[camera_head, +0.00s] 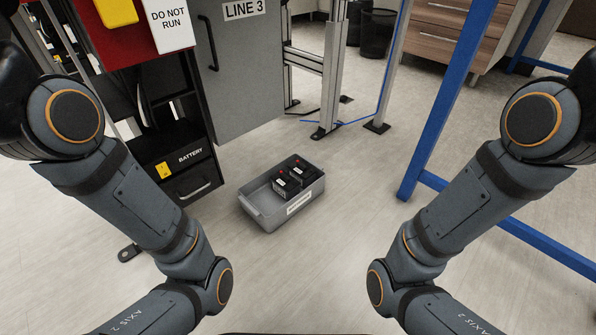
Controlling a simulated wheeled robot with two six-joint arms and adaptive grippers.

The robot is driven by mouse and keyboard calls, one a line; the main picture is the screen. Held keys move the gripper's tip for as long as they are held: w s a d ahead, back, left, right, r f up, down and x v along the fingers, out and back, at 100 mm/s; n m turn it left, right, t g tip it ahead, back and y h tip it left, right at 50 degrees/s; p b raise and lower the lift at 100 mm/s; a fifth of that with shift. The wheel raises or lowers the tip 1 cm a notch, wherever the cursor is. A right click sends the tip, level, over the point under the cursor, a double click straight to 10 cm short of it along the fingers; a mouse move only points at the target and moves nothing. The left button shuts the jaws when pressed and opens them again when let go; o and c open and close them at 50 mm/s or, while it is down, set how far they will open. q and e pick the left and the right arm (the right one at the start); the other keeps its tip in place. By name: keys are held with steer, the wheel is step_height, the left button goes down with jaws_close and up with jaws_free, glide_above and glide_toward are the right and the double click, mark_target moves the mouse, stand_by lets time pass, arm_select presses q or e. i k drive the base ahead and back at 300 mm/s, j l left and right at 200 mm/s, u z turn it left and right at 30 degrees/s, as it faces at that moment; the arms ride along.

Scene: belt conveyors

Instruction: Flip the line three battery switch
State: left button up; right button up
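A black unit marked BATTERY (190,154) sits low at the left, under the red panel. A small yellow part (163,170), which may be the switch, is on its front left; its position is too small to tell. A drawer-like front with a silver handle (194,189) is just below. The grey cabinet door marked LINE 3 (240,75) stands to the right of it. My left arm comes in from the left and my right arm from the right. Both bend down out of the bottom of the view, so neither gripper shows.
A grey bin (256,211) with black battery-like blocks (287,183) stands on the floor in the middle. A red panel with a DO NOT RUN sign (169,22) is at upper left. Blue frame posts (446,100) stand at the right. The floor around the bin is clear.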

mark_target(163, 169)
steer(key=u, duration=1.05)
